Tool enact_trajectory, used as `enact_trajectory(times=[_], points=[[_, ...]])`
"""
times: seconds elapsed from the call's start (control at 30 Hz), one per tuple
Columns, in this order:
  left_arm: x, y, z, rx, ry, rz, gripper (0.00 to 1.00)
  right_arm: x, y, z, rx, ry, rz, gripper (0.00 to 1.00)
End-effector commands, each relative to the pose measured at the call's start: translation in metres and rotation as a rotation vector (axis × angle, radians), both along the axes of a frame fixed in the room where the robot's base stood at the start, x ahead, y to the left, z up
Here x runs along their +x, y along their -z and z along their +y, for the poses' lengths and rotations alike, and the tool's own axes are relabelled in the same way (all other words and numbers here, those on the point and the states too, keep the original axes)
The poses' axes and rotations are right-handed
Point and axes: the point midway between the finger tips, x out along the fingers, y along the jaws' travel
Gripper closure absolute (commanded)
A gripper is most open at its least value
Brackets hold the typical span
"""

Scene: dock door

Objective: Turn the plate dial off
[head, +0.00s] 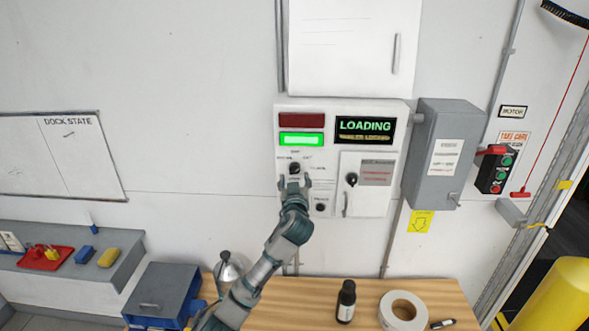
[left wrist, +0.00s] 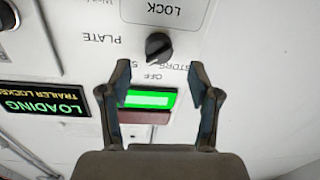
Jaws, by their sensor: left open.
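The plate dial is a small dark knob (head: 294,168) on the white control panel (head: 330,109), below the lit green bar. In the left wrist view the dial (left wrist: 158,47) shows upside down with the panel, near the words PLATE, STORE and OFF. Which mark it points at is hard to tell. My left gripper (head: 294,182) is open in front of the panel, with its fingers to either side just below the dial. In the left wrist view the dial lies beyond the gap between the fingertips (left wrist: 159,75), with nothing held. My right gripper is not in view.
A green LOADING display (head: 365,128) and a small door with a black knob (head: 365,200) are right of the dial. A grey box (head: 440,150) stands further right. A wooden bench (head: 300,310) below holds a black bottle (head: 346,300) and a tape roll (head: 403,310).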

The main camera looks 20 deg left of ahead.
Motion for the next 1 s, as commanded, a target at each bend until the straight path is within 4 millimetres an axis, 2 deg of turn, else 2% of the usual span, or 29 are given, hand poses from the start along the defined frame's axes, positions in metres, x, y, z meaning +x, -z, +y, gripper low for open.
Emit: enact_trajectory(times=[0.1, 0.23, 0.63, 0.87, 1.0], points=[[0.020, -0.002, 0.009, 0.001, -0.002, 0.002, 0.38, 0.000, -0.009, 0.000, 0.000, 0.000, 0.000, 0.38], [0.033, -0.001, 0.014, 0.001, 0.000, 0.000, 0.38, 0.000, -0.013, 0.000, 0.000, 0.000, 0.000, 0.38], [0.039, 0.000, 0.016, 0.000, 0.002, 0.000, 0.38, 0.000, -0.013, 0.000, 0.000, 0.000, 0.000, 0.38], [0.039, 0.000, 0.016, 0.000, 0.001, 0.000, 0.95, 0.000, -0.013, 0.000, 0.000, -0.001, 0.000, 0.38], [0.039, 0.001, 0.016, -0.001, 0.001, 0.000, 0.98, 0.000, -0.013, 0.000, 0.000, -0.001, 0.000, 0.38]])
